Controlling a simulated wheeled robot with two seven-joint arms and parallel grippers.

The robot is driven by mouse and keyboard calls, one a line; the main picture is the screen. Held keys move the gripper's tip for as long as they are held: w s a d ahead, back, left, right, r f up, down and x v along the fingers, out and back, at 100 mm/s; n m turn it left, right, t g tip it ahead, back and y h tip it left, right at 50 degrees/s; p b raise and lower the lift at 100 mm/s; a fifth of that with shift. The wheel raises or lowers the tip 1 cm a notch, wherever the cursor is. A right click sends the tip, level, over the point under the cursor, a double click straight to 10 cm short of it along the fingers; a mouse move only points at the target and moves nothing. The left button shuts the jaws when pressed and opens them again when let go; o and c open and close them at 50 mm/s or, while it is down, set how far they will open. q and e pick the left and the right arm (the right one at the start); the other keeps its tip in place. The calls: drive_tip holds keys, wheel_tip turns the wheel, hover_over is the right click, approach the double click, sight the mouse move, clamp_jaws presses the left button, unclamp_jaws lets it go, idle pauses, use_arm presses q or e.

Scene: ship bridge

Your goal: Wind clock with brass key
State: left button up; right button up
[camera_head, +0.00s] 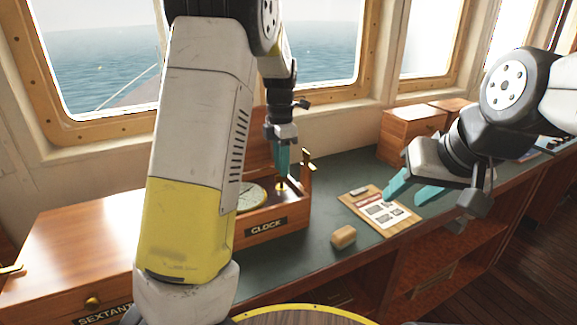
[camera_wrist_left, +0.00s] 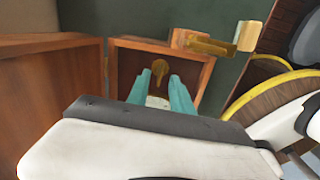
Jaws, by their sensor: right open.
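The wooden clock box (camera_head: 265,226), labelled CLOCK, stands on the green desktop with its lid up. A pale clock dial (camera_head: 250,197) shows partly in it, with my left arm covering part of the box. A brass key (camera_head: 281,186) is in the box's right part; it also shows in the left wrist view (camera_wrist_left: 159,70). My left gripper (camera_head: 284,176) points down over the key. Its teal fingers (camera_wrist_left: 160,80) are apart, with the key at their tips; I cannot tell whether they touch it. My right gripper (camera_head: 403,200) is open and empty above the clipboard.
A clipboard (camera_head: 378,212) with papers and a small wooden block (camera_head: 343,237) lie on the desk right of the box. A brass piece (camera_head: 308,165) rises at the box's right side. A sextant box (camera_head: 75,262) stands left; wooden drawers (camera_head: 412,125) stand behind.

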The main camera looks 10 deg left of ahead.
use_arm(q)
wheel_tip(320, 180, up, 6)
drive_tip(key=shift+f, duration=0.1)
idle(0.5)
drive_tip(key=s+a+r+m+t+h, duration=0.1)
drive_tip(key=s+r+m+t, duration=0.1)
drive_tip(key=s+m, duration=1)
drive_tip(key=s+a+r+m+t+h, duration=0.1)
drive_tip(key=s+m+t, duration=0.3)
drive_tip(key=s+m, duration=0.8)
drive_tip(key=shift+s+a+r+m, duration=0.25)
drive_tip(key=shift+s+r+m, duration=0.15)
drive_tip(key=shift+s+r, duration=0.35)
